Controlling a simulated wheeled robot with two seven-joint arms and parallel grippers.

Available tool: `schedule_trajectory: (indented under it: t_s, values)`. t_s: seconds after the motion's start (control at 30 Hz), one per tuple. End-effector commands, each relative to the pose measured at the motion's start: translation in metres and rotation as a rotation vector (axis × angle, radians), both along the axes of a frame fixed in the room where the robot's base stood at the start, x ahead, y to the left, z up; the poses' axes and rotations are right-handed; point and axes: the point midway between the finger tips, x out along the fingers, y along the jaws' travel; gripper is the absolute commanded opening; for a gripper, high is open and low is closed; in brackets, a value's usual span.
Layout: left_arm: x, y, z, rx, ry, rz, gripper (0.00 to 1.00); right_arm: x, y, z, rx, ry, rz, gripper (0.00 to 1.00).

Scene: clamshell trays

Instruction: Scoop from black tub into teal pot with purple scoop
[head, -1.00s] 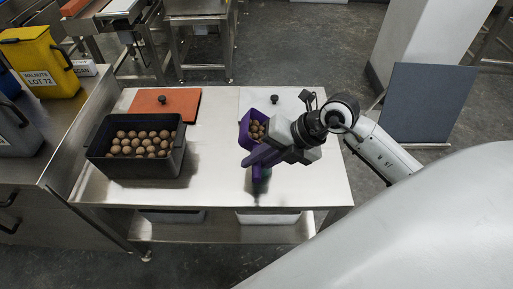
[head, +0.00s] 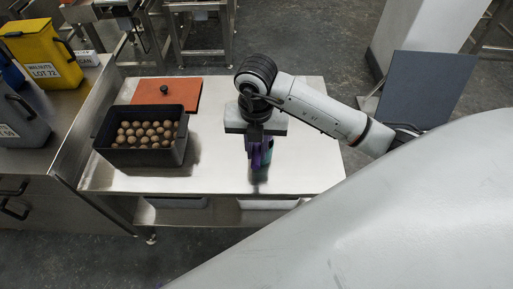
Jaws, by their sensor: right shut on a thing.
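The black tub (head: 136,158) stands on the left of the steel table and holds many round brown walnuts (head: 145,133). My right gripper (head: 255,146) is shut on the purple scoop (head: 256,158) on the right half of the table. Only a small part of the scoop shows below the gripper; its bowl and contents are hidden. A sliver of the teal pot (head: 268,156) shows beside the scoop, with my wrist covering most of it. I cannot tell whether the scoop is over the pot's opening. My left gripper is not in view.
An orange lid (head: 188,92) with a dark knob lies behind the tub. The steel table (head: 215,170) is clear between tub and pot. On the left counter stand a yellow bin (head: 42,50) and a grey bin (head: 22,125).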

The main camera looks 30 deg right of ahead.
Motion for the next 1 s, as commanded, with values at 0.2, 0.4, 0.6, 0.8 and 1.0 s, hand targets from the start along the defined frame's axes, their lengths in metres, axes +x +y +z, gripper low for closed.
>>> schedule_trajectory:
  t_s: [0.2,0.4,0.6,0.8,1.0]
  values:
    - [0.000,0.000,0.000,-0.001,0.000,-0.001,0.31,0.000,0.000,0.001,0.003,-0.002,0.001,0.00]
    - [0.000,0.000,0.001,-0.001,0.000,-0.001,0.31,0.001,0.000,0.015,0.003,-0.004,0.001,0.00]
    - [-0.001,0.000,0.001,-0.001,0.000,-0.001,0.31,0.001,0.000,0.034,0.004,-0.004,0.001,0.00]
    - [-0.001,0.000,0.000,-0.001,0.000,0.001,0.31,0.000,0.000,0.041,0.005,-0.002,0.001,0.00]
    - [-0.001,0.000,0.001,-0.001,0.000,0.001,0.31,0.000,0.000,0.040,0.005,-0.002,0.001,0.00]
